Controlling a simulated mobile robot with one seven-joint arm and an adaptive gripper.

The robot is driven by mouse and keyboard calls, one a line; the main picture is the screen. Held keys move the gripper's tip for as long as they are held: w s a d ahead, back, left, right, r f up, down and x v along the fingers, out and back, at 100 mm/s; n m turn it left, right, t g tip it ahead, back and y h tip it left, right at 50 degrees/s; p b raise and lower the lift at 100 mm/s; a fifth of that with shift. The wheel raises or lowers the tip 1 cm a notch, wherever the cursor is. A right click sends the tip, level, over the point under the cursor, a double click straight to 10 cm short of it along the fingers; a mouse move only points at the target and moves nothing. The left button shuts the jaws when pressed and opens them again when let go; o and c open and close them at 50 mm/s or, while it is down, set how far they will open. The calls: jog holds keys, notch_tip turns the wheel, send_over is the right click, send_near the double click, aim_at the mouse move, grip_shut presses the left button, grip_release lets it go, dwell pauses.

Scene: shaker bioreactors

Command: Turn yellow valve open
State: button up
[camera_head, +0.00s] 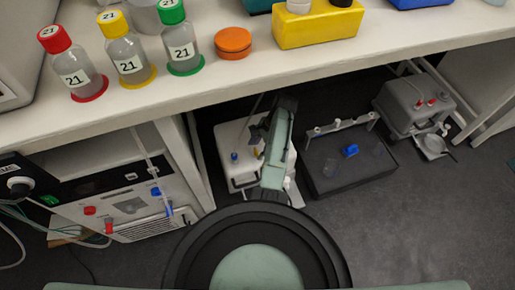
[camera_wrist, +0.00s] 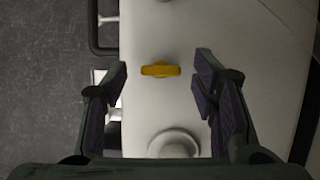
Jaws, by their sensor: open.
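The yellow valve (camera_wrist: 160,69) shows in the wrist view as a small handle lying crosswise on a white body (camera_wrist: 225,35). My gripper (camera_wrist: 161,80) is open, with one finger on each side of the valve. Gaps show between both fingers and the handle, so neither appears to touch it in this view; the depth between them is hard to judge. In the head view my gripper (camera_head: 262,128) is under the bench, over a white unit (camera_head: 228,135) with a blue knob.
A round white knob (camera_wrist: 173,144) sits near the valve. The bench edge (camera_head: 280,74) passes close above my arm. A dark box (camera_head: 335,185) with a blue part stands to the right, and a control unit (camera_head: 130,205) to the left. Open floor (camera_head: 440,210) lies at right.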

jog(key=shift+a+f, duration=0.2)
jog(key=shift+f, duration=0.2)
jog(key=shift+c, duration=0.2)
jog(key=c, duration=1.1)
